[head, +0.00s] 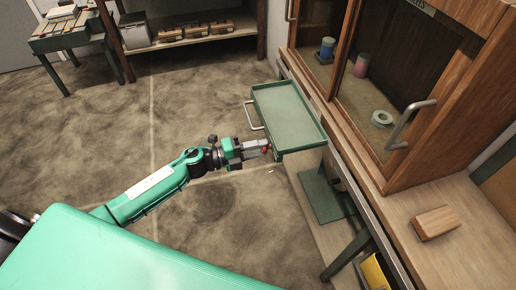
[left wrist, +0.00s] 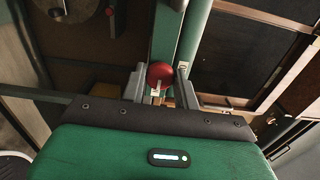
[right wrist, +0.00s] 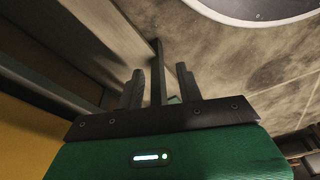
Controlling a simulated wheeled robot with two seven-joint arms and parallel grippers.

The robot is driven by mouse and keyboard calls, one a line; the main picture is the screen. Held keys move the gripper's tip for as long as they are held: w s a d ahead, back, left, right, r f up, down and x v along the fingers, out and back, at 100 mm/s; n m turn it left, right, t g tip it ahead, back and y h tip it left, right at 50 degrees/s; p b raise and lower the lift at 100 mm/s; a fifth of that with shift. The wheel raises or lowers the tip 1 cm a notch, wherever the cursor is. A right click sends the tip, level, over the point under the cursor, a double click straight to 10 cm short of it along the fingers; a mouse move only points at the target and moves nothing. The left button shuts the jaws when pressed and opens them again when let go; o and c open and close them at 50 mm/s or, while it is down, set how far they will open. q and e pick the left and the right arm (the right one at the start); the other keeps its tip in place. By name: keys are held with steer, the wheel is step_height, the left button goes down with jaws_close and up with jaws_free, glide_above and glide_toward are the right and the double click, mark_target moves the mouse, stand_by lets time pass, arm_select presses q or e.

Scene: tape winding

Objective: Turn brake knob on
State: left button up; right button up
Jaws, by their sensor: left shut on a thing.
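The red brake knob (left wrist: 160,74) sits between the two fingers of my left gripper (left wrist: 160,88) in the left wrist view. In the head view my left gripper (head: 262,147) reaches in from the left, its fingertips by the near left corner of the green tray (head: 300,143). Only a small red bit of the knob (head: 265,150) shows there. My left gripper is shut on the knob. Whether the knob is turned cannot be told. My right gripper (right wrist: 160,88) shows only in the right wrist view, its fingers apart, with a dark upright bar behind or between them.
A wooden cabinet (head: 440,60) with glass doors stands on the bench at the right. A wooden block (head: 435,223) lies on the bench top. The tray's metal handle (head: 252,114) sticks out to the left. A yellow bin (head: 376,272) is below.

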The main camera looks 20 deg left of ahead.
arm_select(q)
steer(key=o, duration=1)
steer(key=shift+c, duration=0.2)
steer(key=v, duration=1.4)
steer(key=shift+b, duration=0.4)
arm_select(e)
steer(key=shift+w+a+r, duration=0.1)
steer(key=shift+w+r, duration=0.05)
steer(key=shift+r, duration=0.5)
steer(key=shift+w+r, duration=0.15)
steer(key=shift+r, duration=0.45)
steer(key=shift+s+f, duration=0.1)
steer(key=shift+a, duration=0.25)
